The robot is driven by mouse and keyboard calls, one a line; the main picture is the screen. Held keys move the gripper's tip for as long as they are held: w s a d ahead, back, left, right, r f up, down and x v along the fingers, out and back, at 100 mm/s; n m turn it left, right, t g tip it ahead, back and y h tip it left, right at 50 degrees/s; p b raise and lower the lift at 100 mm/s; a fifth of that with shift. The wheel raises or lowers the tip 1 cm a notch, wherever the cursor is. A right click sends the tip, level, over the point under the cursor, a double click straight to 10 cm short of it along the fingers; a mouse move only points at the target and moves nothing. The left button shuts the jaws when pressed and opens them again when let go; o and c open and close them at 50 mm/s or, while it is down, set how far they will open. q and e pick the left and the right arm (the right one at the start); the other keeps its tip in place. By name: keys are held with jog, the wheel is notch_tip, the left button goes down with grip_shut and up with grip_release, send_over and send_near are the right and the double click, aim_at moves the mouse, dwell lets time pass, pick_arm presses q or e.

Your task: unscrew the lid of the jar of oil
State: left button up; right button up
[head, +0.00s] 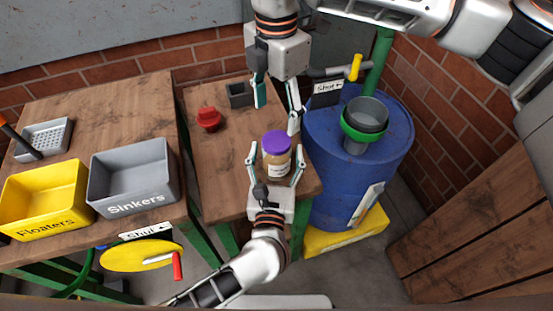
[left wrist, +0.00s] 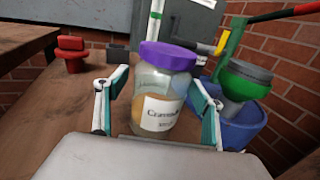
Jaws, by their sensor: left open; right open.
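The jar (head: 277,163) is clear with a yellowish-brown content and a purple lid (head: 276,143). It stands upright on the small wooden table, and the lid is on it. In the left wrist view the jar (left wrist: 158,105) has a white label, only partly readable. My left gripper (head: 276,153) is open, with one finger on each side of the jar; I cannot tell whether they touch it. My right gripper (head: 277,114) is open and points down, above and just behind the lid, apart from it.
A red knob-like object (head: 209,119) and a dark grey block (head: 240,95) are on the table. A blue barrel (head: 325,190) with a green-rimmed funnel (head: 365,122) stands to the right. Yellow (head: 42,203) and grey (head: 132,183) bins are at left.

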aim_at(276, 140)
pick_arm(q)
grip_shut()
pick_arm(e)
jog(key=m, duration=0.4)
jog(key=shift+f, duration=4.05)
jog(key=shift+c, duration=0.5)
jog(key=c, duration=1.1)
